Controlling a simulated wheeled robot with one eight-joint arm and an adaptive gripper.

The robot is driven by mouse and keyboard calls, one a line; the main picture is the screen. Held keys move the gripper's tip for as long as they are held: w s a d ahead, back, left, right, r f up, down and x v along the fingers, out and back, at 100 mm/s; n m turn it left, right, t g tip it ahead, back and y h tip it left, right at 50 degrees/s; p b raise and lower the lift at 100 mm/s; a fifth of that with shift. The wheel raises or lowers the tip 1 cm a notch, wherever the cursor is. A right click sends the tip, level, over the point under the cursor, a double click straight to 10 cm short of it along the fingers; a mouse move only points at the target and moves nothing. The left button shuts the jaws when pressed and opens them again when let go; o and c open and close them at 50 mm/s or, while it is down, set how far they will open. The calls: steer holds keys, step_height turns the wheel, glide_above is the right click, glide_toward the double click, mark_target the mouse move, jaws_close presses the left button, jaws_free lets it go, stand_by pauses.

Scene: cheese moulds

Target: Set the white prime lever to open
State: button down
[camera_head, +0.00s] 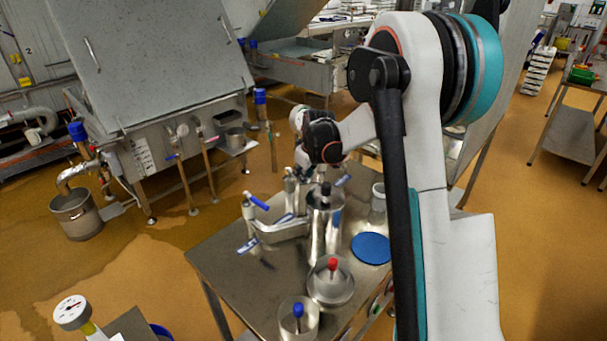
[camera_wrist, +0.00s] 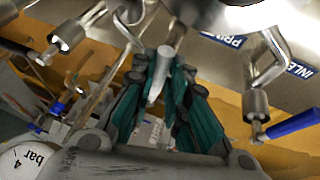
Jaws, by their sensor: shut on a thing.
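In the wrist view my gripper (camera_wrist: 165,92) has its teal fingers shut on a white lever (camera_wrist: 160,76), which lies between them and points down in the picture. The lever hangs from a metal valve stem near the blue "PRIME" label (camera_wrist: 222,40). A blue lever (camera_wrist: 294,123) sits on the neighbouring valve by the "INLET" label (camera_wrist: 300,70), apart from my fingers. In the head view my arm reaches down to the steel bench's pipework. The white lever and my fingertips cannot be made out clearly there. A blue lever (camera_head: 257,201) shows left of the wrist.
The steel bench (camera_head: 225,270) carries metal cylinders, a blue disc (camera_head: 371,248), a red-knobbed pot (camera_head: 331,284) and a blue-knobbed pot (camera_head: 298,318). A pressure gauge (camera_wrist: 22,165) is close at the wrist view's lower left. A large steel vat (camera_head: 150,60) stands behind.

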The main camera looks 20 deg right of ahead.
steer(key=shift+d, duration=0.15)
steer(key=w+d+n+g+y+p, duration=0.2)
steer(key=w+d+n+y+p, duration=0.1)
steer(key=n, duration=1)
steer(key=shift+w+d+g+y, duration=0.4)
steer(key=shift+w+d+y, duration=0.5)
steer(key=shift+w, duration=0.9)
steer(key=shift+n, duration=0.3)
steer(key=c, duration=1.6)
jaws_free()
steer(key=shift+o, duration=0.2)
